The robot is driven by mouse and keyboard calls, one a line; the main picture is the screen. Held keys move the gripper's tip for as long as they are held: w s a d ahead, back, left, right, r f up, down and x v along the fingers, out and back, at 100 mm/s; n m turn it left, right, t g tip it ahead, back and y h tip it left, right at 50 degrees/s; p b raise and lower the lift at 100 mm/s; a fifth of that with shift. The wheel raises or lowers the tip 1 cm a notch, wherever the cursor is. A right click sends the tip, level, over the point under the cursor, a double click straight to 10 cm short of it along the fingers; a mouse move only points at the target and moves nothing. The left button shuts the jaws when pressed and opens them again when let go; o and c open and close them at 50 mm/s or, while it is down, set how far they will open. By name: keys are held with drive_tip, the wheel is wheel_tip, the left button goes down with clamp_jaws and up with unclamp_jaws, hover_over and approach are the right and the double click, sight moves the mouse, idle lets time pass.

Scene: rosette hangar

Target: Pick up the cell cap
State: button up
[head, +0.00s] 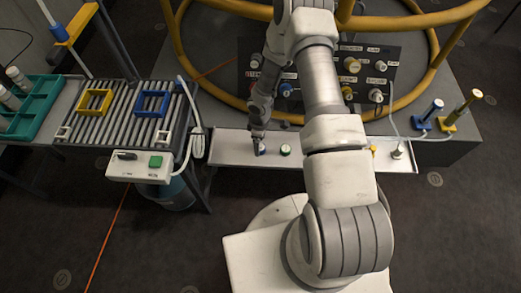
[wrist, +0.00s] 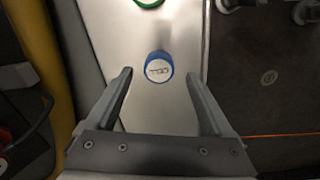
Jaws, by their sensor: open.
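The cell cap is a round blue cap with a white top lettered "CELL" (wrist: 158,68). It stands on a pale metal shelf (wrist: 185,40). In the head view the blue cap (head: 262,150) is partly hidden just below my gripper (head: 258,136). In the wrist view my gripper (wrist: 160,76) is open and empty, with one fingertip on each side of the cap. The cap lies near the line between the fingertips, with gaps on both sides. I cannot tell the remaining height between fingertips and cap.
A green cap (head: 285,150) stands close to the right on the shelf (head: 230,148), also at the wrist view's top edge (wrist: 148,2). A yellow piece (head: 373,150) and a pale one (head: 397,152) stand farther right. A knobbed panel (head: 350,75) and yellow rail (head: 228,98) rise behind.

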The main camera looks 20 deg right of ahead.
sight(261, 149)
wheel_tip(261, 149, down, 3)
drive_tip(key=shift+w+a+f+b, duration=0.1)
drive_tip(key=shift+w+b, duration=0.05)
drive_tip(key=shift+b, duration=0.25)
clamp_jaws()
